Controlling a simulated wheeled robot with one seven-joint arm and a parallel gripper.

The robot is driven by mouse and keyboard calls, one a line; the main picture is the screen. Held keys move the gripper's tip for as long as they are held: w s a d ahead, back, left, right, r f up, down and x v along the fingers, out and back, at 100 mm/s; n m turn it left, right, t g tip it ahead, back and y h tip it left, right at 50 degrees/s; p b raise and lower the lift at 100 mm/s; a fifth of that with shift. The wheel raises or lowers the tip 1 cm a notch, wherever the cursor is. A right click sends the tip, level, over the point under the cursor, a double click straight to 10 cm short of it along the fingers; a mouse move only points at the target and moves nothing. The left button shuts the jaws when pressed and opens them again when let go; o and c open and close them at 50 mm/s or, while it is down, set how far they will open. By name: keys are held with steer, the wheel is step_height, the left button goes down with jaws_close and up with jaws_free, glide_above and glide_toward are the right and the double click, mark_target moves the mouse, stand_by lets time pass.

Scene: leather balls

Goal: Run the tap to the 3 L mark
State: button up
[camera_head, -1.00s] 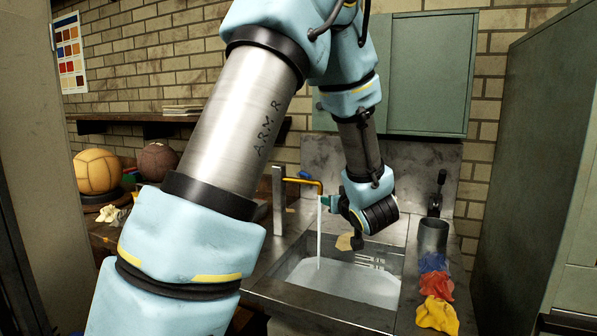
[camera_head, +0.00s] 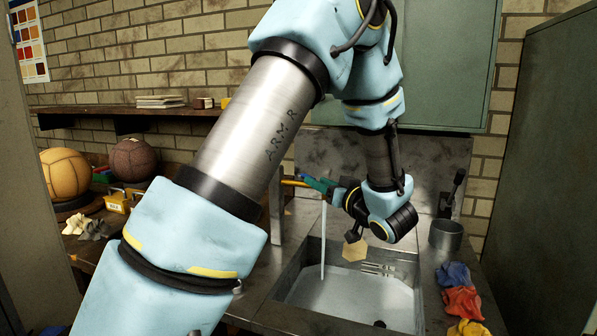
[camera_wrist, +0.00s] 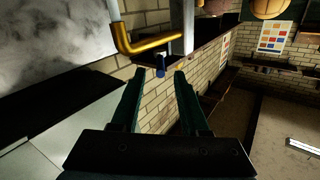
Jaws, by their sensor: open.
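The brass tap (camera_head: 290,182) stands at the back left of the steel sink (camera_head: 290,272). A stream of water (camera_head: 323,240) runs from it into the basin. Pale water (camera_head: 350,298) covers the basin floor. Dark marks (camera_head: 378,268) show on the basin's back wall, too small to read. My gripper (camera_head: 313,182) is at the spout, its green fingers pointing left. In the wrist view my gripper (camera_wrist: 158,72) is open, with a small blue piece (camera_wrist: 160,70) showing between the fingertips, below the brass spout (camera_wrist: 145,45). I cannot tell whether the fingers touch it.
A steel cup (camera_head: 445,236) and a black lever (camera_head: 452,186) stand right of the sink. Red (camera_head: 461,300), blue and yellow cloths lie on the right edge. Two balls sit on the left bench, one tan (camera_head: 64,174). A tall green cabinet (camera_head: 540,160) closes off the right side.

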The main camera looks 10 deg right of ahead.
steer(key=p+x, duration=0.2)
steer(key=x, duration=0.7)
steer(key=shift+p, duration=0.3)
steer(key=shift+c, duration=0.2)
jaws_close()
stand_by(0.7)
